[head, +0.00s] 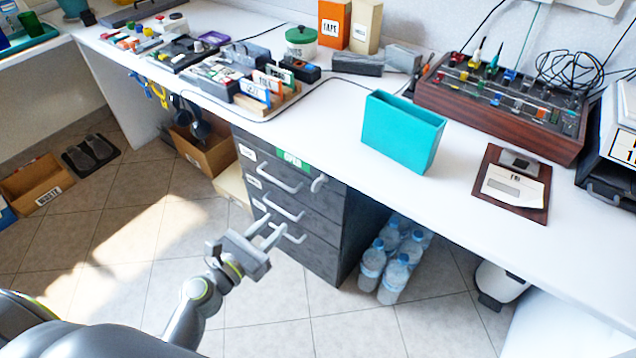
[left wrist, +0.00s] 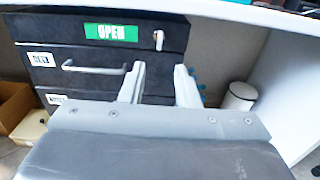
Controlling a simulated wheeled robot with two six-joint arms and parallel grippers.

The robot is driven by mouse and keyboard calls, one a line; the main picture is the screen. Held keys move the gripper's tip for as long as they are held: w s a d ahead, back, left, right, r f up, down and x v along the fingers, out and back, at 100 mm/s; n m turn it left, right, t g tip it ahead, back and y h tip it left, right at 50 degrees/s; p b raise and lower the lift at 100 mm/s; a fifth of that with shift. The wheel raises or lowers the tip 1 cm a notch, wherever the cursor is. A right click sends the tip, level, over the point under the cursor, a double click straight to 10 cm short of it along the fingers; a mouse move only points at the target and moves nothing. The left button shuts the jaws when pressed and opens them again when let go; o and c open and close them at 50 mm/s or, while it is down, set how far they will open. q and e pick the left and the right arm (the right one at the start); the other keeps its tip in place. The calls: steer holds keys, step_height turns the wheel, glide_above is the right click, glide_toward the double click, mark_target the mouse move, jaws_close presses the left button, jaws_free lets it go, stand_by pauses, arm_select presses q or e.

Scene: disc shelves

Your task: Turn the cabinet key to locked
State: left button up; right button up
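The dark grey drawer cabinet (head: 335,225) stands under the white counter. A green label (head: 292,159) reading OPEN is on its top front; it also shows in the left wrist view (left wrist: 111,32). The light grey key (head: 319,183) sits right of the label near the cabinet's front corner, and shows in the left wrist view (left wrist: 158,40). My left gripper (head: 272,232) is open and empty, its fingers pointing toward the cabinet front. In the left wrist view its fingertips (left wrist: 160,68) are apart, below the key and not touching it. My right gripper is not in view.
Drawer handles (head: 283,208) stick out from the cabinet front. Water bottles (head: 393,270) stand right of the cabinet, and a cardboard box (head: 207,150) is at its left. The tiled floor before the cabinet is clear. The counter (head: 345,105) overhangs the cabinet.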

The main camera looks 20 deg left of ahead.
arm_select(q)
steer(key=p, duration=0.1)
glide_toward(313, 186)
steer(key=x, duration=1)
steer(key=shift+w+d, duration=0.2)
steer(key=shift+w, duration=0.4)
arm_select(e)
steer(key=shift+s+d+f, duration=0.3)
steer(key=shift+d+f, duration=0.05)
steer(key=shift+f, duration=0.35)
arm_select(q)
steer(key=shift+c, duration=0.3)
steer(key=c, duration=0.5)
jaws_close()
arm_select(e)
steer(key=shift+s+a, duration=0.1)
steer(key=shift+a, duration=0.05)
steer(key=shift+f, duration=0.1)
